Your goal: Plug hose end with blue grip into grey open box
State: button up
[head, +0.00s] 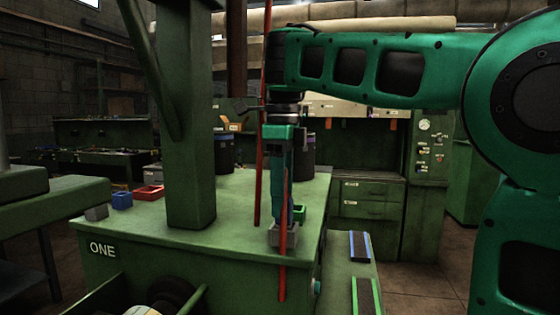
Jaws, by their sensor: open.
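My gripper (281,150) points straight down above the front right part of the green table, with its jaws open. A slim blue-teal piece (277,190) stands upright directly below it, down to a small grey box (275,239). It looks like the blue grip, but I cannot tell it clearly from my fingers, nor whether its end is inside the box. A red hose (283,265) runs upright in front of the box and down past the table edge. A long red length (260,180) stands to the left of my gripper. The box's opening is hidden.
The green table (230,215) carries a thick green post (188,120) left of my gripper. A green box (299,211) sits behind the grey one. At the left are a grey block (96,212), a blue box (122,201) and a red box (149,192). Dark canisters stand behind.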

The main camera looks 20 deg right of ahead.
notch_tip(320, 180, up, 9)
jog(key=shift+f, duration=0.15)
dwell(0.4)
